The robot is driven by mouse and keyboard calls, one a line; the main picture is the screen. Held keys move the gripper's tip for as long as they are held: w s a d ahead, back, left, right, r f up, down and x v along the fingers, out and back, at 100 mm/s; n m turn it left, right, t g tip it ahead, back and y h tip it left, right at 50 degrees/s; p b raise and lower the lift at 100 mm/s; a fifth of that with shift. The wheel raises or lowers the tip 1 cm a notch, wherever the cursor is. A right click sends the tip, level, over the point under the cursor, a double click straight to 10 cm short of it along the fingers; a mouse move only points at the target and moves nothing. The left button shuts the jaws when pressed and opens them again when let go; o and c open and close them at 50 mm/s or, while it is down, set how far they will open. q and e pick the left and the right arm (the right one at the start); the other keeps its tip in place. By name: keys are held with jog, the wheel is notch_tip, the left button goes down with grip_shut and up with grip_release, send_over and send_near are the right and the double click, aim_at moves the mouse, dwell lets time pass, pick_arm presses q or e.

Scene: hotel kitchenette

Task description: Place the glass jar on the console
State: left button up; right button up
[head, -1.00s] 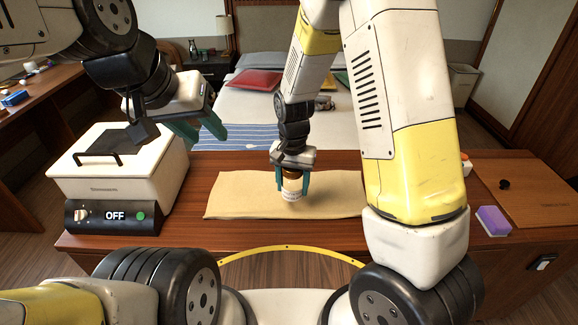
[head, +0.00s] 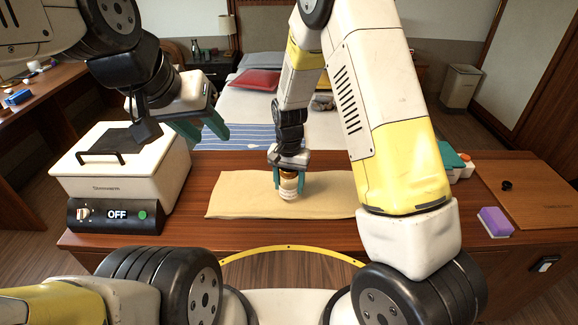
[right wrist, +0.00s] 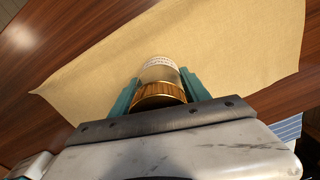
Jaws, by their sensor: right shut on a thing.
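The glass jar (head: 288,191) has a gold-brown lid and a pale label. My right gripper (head: 289,181) is shut on it from above, with a teal finger on each side. In the right wrist view the jar (right wrist: 160,72) sits between the fingers, lid toward the gripper, over a tan cloth (right wrist: 235,45). The jar looks upright; I cannot tell whether its base touches the cloth. The wooden console (head: 200,236) carries the cloth (head: 235,200). My left gripper (head: 202,130) is open and empty, beside and above the white appliance.
The white appliance (head: 122,175) with a black handle and an "OFF" panel stands on the console's left. A purple sponge (head: 495,221) and a brown board (head: 530,195) lie at the right. The cloth is otherwise bare. A bed (head: 245,105) stands behind.

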jog(key=shift+f, duration=0.55)
grip_shut()
jog(key=o, duration=1.6)
grip_release()
jog(key=shift+s+d, duration=0.1)
notch_tip(320, 180, up, 13)
jog(key=shift+r, duration=0.1)
jog(key=s+d+r+n+t+y, duration=0.1)
jog(key=s+d+r+t, duration=0.2)
jog(key=s+d+r, duration=0.4)
jog(key=s+d+r+n+t+y, duration=0.1)
jog(key=s+d+r+n+t, duration=0.1)
jog(key=s+d+r, duration=0.5)
jog(key=s+r+t, duration=0.1)
jog(key=s+r, duration=0.4)
jog(key=shift+s+n, duration=0.3)
jog(key=shift+r, duration=0.1)
